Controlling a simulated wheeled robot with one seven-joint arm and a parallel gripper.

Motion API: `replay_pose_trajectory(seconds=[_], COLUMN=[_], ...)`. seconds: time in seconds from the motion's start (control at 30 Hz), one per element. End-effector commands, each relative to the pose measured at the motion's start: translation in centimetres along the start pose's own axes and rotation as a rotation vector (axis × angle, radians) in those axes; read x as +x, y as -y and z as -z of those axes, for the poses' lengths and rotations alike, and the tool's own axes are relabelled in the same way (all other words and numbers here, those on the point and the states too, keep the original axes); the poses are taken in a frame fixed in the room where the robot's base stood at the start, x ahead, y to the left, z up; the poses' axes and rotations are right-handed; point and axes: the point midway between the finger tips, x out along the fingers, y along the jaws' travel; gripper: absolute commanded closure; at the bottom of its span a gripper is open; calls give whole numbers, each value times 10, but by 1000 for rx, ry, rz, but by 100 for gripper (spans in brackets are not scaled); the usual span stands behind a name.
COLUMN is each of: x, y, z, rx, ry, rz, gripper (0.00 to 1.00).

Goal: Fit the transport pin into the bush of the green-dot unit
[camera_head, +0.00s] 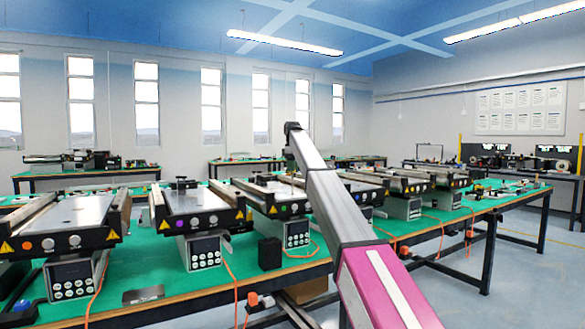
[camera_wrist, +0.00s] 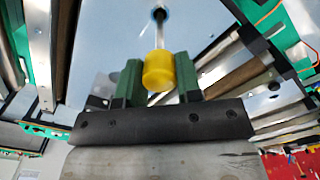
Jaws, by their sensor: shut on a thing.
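In the wrist view my gripper (camera_wrist: 159,80) has its green fingers closed on the yellow head of the transport pin (camera_wrist: 158,70). The pin's thin metal shaft points away from the fingers toward a dark round bush (camera_wrist: 159,13) in a pale plate (camera_wrist: 110,45). The shaft tip lies close to or at the bush; I cannot tell whether it is inside. In the head view my arm hides the gripper and pin.
Several mini conveyor units stand in a row on the green-topped bench (camera_head: 150,310). One at the left has an orange dot (camera_head: 26,246). A small black block (camera_head: 270,253) stands at the front of the bench. Orange cables hang over its front edge.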

Motion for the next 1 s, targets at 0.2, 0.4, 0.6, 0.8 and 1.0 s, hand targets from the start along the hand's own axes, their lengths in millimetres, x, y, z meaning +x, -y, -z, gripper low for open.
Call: replay_pose_trajectory(seconds=[0.2,0.4,0.6,0.8,1.0], x=[4,8,11,14,18], y=[0,0,0,0,0], z=[0,0,0,0,0], rx=[0,0,0,0,0], ry=[0,0,0,0,0], rz=[0,0,0,0,0], gripper=[93,93,93,93,93])
